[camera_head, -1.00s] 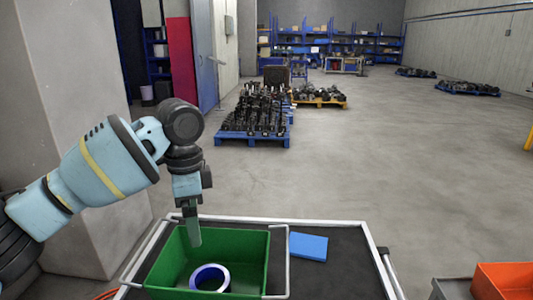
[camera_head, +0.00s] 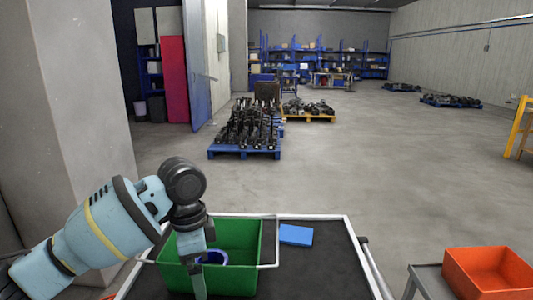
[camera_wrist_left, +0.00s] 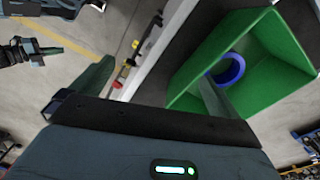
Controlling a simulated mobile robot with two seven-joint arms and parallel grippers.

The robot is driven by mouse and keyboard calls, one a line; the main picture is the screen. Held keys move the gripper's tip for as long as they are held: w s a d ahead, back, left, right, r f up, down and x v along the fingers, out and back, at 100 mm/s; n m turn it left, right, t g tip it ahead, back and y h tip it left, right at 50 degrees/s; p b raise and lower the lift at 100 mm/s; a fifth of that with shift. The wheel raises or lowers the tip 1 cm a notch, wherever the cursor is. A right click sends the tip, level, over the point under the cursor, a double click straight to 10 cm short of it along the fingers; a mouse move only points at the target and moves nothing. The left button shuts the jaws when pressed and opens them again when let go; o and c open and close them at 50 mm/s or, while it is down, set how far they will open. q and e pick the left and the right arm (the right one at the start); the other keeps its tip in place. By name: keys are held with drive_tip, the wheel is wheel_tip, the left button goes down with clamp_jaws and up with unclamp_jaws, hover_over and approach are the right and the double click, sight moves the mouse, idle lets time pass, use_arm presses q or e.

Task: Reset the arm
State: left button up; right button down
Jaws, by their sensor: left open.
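My left arm comes in from the left in the head view. Its gripper (camera_head: 200,285) points down at the front of the green bin (camera_head: 245,232), and one finger hides part of the bin. In the left wrist view the two fingers of my left gripper (camera_wrist_left: 152,88) are wide apart with nothing between them. A blue-rimmed ring (camera_head: 215,257) lies inside the bin; it also shows in the left wrist view (camera_wrist_left: 232,68), partly behind a finger. What looks like my right gripper (camera_wrist_left: 40,48) shows at the upper left there; its opening is unclear.
The bin stands on a dark-topped cart (camera_head: 325,262) with a pale frame. A blue block (camera_head: 296,235) lies right of the bin. An orange bin (camera_head: 488,272) is at the lower right.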

use_arm(q)
drive_tip(key=s+d+f+n+h, duration=0.2)
drive_tip(key=s+d+f, duration=0.1)
drive_tip(key=s+f, duration=0.65)
drive_tip(key=s+d+f+n+h, duration=0.15)
drive_tip(key=s+d+f, duration=0.25)
drive_tip(key=s+f, duration=0.55)
drive_tip(key=s+a+f+n+y, duration=0.2)
drive_tip(key=s+a+f+n, duration=0.2)
drive_tip(key=s+a, duration=0.55)
drive_tip(key=s+a+f+n+y, duration=0.2)
drive_tip(key=s+a+f+n, duration=0.4)
drive_tip(key=s, duration=0.7)
drive_tip(key=w+d+f+m+t+h+p, duration=0.1)
drive_tip(key=w+d+f+t+h, duration=0.1)
drive_tip(key=w+f+t, duration=0.5)
drive_tip(key=shift+t, duration=1)
use_arm(e)
drive_tip(key=shift+w+d+r, duration=0.1)
drive_tip(key=shift+w+r, duration=0.45)
drive_tip(key=shift+r, duration=0.2)
drive_tip(key=shift+d, duration=0.2)
drive_tip(key=shift+a, duration=0.2)
